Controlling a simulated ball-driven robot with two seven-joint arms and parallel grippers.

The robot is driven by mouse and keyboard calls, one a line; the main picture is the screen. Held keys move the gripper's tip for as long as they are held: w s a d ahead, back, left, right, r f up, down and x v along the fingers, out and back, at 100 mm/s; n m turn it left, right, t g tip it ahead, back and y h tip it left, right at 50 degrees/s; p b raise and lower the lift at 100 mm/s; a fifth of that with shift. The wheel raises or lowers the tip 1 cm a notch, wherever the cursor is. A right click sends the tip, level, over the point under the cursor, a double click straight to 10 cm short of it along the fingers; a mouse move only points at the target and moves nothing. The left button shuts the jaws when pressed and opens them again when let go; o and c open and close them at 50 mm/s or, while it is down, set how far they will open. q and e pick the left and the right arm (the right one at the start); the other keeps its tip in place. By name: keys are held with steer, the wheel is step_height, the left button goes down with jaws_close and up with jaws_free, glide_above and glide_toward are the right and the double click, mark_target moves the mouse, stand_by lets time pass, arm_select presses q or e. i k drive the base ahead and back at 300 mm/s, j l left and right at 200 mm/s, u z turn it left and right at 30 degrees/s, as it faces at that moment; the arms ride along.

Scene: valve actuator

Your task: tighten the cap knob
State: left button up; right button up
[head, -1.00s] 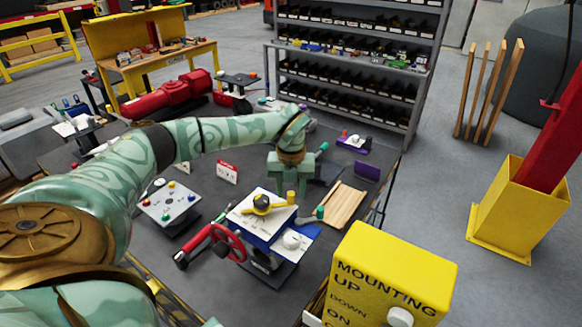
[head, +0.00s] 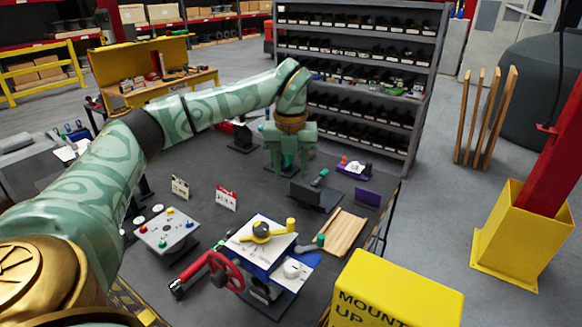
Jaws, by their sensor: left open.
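The valve actuator (head: 252,247) stands on the dark table, a white and blue box with a black and yellow knob (head: 261,230) on top. A white round knob (head: 292,268) sits on its blue lower right part. It looks like the cap knob, but I cannot be sure. A red handwheel (head: 226,272) is on its left front. My left gripper (head: 287,172) is open and empty, with fingers pointing down. It is above the table behind the actuator, apart from all the knobs. My right gripper is not in view.
A panel with coloured buttons (head: 166,231) stands left of the actuator. A wooden tray (head: 342,232) and a dark stand with a green-tipped handle (head: 314,193) are behind it to the right. A yellow box (head: 398,290) is at the front right. Shelves (head: 365,75) stand behind the table.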

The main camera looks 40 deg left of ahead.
mark_target(261, 228)
steer(key=k, duration=1.5)
